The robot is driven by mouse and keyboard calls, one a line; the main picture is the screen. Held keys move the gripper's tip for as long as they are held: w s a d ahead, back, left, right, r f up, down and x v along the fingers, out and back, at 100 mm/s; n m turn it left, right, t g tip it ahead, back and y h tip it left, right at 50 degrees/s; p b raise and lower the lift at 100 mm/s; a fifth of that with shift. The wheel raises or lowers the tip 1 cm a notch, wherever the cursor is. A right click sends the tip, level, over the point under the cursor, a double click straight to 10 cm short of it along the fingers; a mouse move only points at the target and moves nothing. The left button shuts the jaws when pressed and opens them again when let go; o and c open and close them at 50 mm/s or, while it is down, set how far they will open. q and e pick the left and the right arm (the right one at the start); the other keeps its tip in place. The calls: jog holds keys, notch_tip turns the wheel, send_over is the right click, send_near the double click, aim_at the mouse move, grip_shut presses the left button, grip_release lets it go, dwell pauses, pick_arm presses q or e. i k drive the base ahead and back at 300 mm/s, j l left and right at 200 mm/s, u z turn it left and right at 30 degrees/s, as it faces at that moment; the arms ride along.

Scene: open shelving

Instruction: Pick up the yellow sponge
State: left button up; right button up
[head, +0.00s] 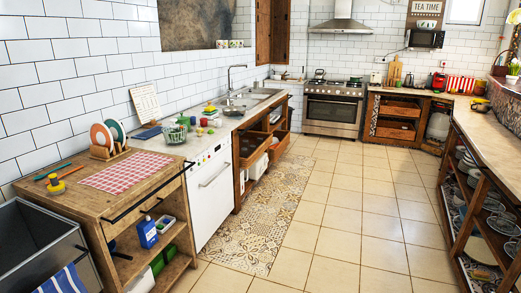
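Neither of my grippers shows in the head view. A small yellow and green item (210,109) lies on the white counter near the sink. It may be the yellow sponge, but it is too small to be sure. Another small yellow item (56,185) with a dark part sits on the wooden cart's top at the left, and I cannot tell what it is.
The wooden cart (135,200) also bears a checked cloth (125,172) and a plate rack (108,150). A green basket (175,133) stands on the counter. Open shelving (478,200) lines the right side. The tiled floor (345,215) between is clear.

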aim_at(209, 109)
jog(key=i, duration=2.5)
